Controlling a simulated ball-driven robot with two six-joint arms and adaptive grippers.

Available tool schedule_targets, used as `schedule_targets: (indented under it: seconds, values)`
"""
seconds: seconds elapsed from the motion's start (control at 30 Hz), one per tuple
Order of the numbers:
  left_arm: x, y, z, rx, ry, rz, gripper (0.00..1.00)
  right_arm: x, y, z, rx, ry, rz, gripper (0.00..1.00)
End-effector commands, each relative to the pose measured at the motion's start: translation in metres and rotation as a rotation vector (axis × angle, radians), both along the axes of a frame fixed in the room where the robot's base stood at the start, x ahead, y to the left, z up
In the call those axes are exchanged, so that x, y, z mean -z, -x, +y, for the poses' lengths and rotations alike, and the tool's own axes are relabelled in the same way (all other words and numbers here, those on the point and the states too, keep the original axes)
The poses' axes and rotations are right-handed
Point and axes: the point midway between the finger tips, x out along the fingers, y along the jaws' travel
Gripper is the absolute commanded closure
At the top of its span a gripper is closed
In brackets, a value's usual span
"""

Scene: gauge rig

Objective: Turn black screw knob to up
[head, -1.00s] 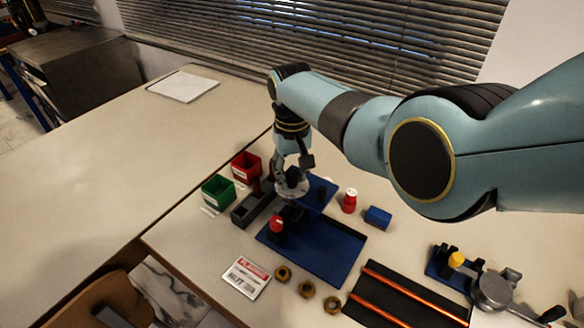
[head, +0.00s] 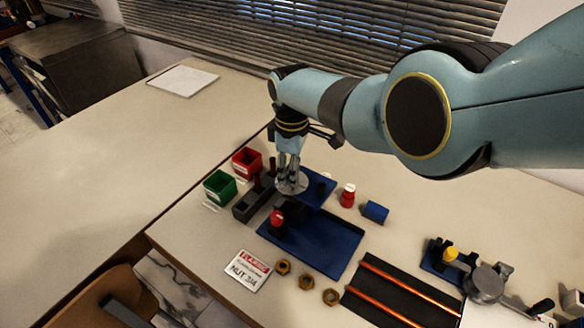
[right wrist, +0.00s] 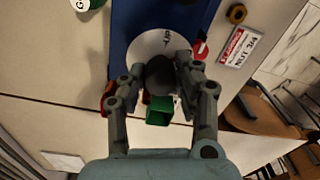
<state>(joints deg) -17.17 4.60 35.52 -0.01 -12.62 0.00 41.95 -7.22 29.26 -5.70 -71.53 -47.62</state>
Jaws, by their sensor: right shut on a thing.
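The black screw knob (right wrist: 160,75) stands at the middle of a pale round dial (right wrist: 150,45) in the right wrist view. Dark lettering shows on the dial, but it is too small to read surely. My right gripper (right wrist: 160,72) is shut on the knob, one finger on each side. In the head view the dial (head: 291,186) sits on the raised part of the blue rig (head: 318,246), and my right gripper (head: 289,170) points down onto it. The fingers hide the knob there. My left gripper is not in view.
A red knob (head: 277,218) stands close in front of the dial. Green (head: 220,187) and red (head: 247,162) bins stand left. A red-and-white bottle-like piece (head: 348,196) and a blue block (head: 375,212) stand right. Several brass nuts (head: 306,282) lie in front.

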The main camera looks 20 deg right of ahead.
Motion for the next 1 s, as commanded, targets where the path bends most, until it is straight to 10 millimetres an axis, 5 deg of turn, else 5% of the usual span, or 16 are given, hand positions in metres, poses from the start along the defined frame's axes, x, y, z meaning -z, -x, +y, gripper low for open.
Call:
schedule_targets:
  seconds: [1.0]
  values:
    - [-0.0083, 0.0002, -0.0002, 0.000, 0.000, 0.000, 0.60, -0.0010, -0.0011, 0.0010, -0.831, -0.001, -0.003, 1.00]
